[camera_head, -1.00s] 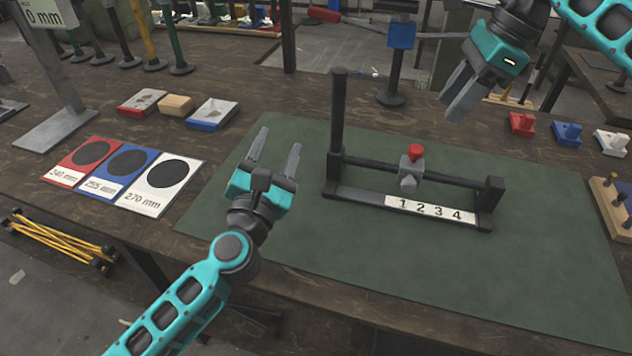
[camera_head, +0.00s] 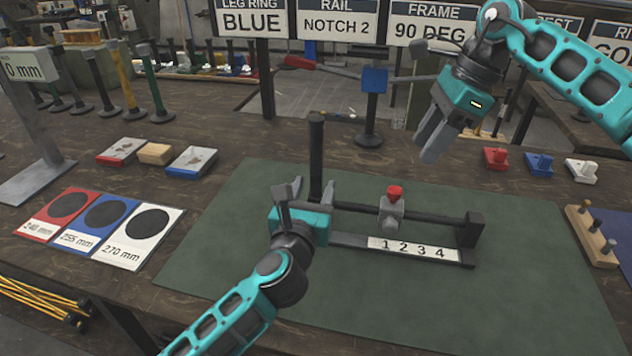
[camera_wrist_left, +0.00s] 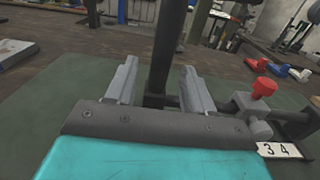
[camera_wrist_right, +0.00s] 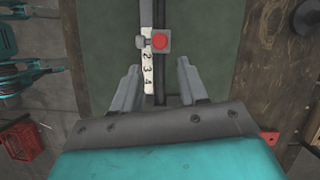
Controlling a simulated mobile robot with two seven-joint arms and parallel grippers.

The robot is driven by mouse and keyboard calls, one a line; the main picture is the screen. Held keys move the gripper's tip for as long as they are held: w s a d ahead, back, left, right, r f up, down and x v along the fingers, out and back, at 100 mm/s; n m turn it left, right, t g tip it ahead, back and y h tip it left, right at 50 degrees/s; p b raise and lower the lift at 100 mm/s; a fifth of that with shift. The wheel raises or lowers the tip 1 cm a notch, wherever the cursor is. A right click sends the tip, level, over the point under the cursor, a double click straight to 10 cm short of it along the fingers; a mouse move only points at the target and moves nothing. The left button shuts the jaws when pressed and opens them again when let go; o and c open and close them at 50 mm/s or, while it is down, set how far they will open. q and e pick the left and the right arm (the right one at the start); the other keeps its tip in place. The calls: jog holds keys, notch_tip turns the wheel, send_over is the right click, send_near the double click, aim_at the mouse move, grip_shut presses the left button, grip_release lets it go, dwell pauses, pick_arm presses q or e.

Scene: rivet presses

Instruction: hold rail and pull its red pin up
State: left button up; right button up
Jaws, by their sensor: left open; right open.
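The black rail (camera_head: 430,214) lies across a dark stand on the green mat, with a black upright post (camera_head: 316,150) at its left end. A grey slider on the rail carries the red pin (camera_head: 395,192), above the white number strip (camera_head: 415,248). The pin also shows in the left wrist view (camera_wrist_left: 264,87) and the right wrist view (camera_wrist_right: 160,41). My left gripper (camera_head: 290,188) is open at the rail's left end, with the post between or just beyond its fingers; I cannot tell which. My right gripper (camera_head: 432,145) is open and empty, raised above and right of the pin.
Red, blue and white blocks (camera_head: 540,164) and a wooden peg holder (camera_head: 590,235) stand at the right. Marked cards (camera_head: 105,222) lie at the left. Signs at the back read blue, notch 2 and 90 deg. The mat's front (camera_head: 430,310) is clear.

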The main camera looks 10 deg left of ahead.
pick_arm(q)
jog(key=shift+w, duration=1.45)
grip_shut()
pick_arm(e)
jog(key=shift+o, duration=0.3)
